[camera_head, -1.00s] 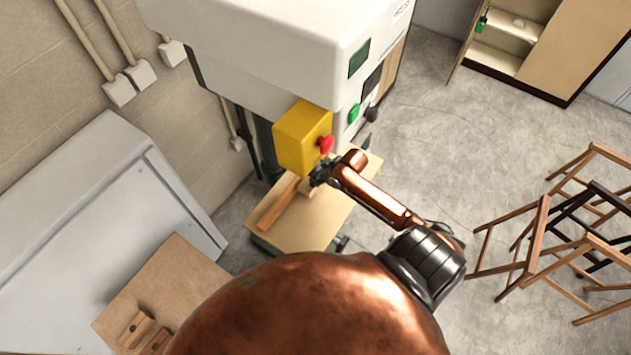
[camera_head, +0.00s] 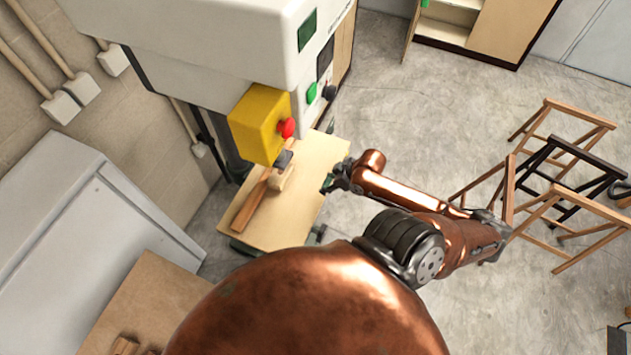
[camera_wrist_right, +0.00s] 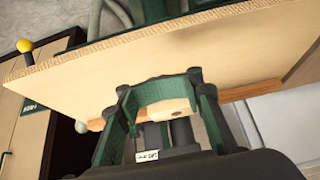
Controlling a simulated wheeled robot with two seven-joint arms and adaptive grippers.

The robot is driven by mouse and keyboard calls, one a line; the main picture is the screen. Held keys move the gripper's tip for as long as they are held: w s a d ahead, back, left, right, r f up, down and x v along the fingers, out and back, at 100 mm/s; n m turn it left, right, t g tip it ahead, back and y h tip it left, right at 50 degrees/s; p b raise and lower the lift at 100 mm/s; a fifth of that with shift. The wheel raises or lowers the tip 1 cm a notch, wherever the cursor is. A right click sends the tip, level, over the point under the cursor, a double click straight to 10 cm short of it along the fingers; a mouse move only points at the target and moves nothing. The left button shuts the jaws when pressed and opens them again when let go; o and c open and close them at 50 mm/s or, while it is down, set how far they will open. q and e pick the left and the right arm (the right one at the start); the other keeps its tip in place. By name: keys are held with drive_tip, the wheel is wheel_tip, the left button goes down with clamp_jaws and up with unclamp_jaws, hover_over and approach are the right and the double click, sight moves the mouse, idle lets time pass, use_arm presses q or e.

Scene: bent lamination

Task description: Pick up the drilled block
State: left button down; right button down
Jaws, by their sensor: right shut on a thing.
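The drilled block (camera_head: 280,178) is a small pale wooden block. In the head view it sits on the drill table against a long wooden strip (camera_head: 250,207), under the grey chuck (camera_head: 284,158). My right gripper (camera_head: 329,184) is near the table's right edge, clearly apart from the block. In the right wrist view the block (camera_wrist_right: 160,112) shows between the green fingers (camera_wrist_right: 160,88), with a dark hole in it. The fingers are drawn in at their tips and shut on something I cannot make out. My left gripper is not in view.
The drill's yellow housing (camera_head: 257,124) with a red button hangs above the table (camera_head: 308,165). A white cabinet (camera_head: 120,215) and a brown board (camera_head: 145,300) are at the left. Several wooden trestles (camera_head: 560,165) stand at the right. Floor between is clear.

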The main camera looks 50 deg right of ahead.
drive_tip(key=shift+s, duration=0.25)
drive_tip(key=c, duration=0.6)
unclamp_jaws()
drive_tip(key=shift+o, duration=0.2)
drive_tip(key=shift+d, duration=0.1)
